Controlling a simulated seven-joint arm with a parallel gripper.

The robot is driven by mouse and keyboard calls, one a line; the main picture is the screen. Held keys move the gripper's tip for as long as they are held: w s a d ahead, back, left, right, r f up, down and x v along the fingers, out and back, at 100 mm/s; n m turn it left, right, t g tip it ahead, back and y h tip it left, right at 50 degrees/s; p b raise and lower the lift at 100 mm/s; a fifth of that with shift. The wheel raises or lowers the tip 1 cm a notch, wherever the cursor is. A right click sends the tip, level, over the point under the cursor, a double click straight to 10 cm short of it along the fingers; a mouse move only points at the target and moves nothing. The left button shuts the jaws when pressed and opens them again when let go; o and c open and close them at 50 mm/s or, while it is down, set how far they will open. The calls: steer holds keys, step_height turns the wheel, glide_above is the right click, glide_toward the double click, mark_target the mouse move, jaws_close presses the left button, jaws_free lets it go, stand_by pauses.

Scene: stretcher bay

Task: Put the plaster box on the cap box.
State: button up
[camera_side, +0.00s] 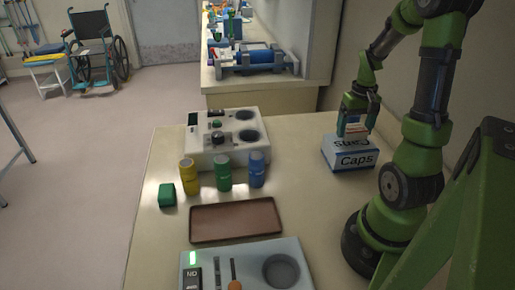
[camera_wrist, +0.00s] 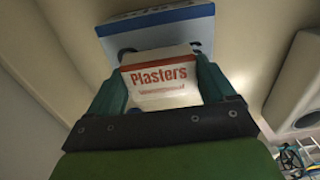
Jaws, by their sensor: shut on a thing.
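The plaster box (camera_side: 355,131) is small and white with red "Plasters" lettering, which reads clearly in the wrist view (camera_wrist: 160,78). My gripper (camera_side: 358,118) is shut on it, with one finger on each side. The cap box (camera_side: 352,158) is blue and white, marked "Caps", and stands on the table at the right. The plaster box is right over the cap box's top; I cannot tell whether the two touch. In the wrist view part of the cap box (camera_wrist: 155,30) shows behind the plaster box.
On the table (camera_side: 300,225) stand a white device (camera_side: 222,150), yellow (camera_side: 189,178), green (camera_side: 223,174) and blue (camera_side: 257,170) cylinders, a green block (camera_side: 167,195), a brown tray (camera_side: 235,221) and a grey panel (camera_side: 245,268). The table between tray and cap box is clear.

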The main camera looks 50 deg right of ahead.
steer(key=shift+f, duration=0.9)
steer(key=shift+f, duration=0.1)
steer(key=o, duration=0.9)
steer(key=shift+c, duration=0.2)
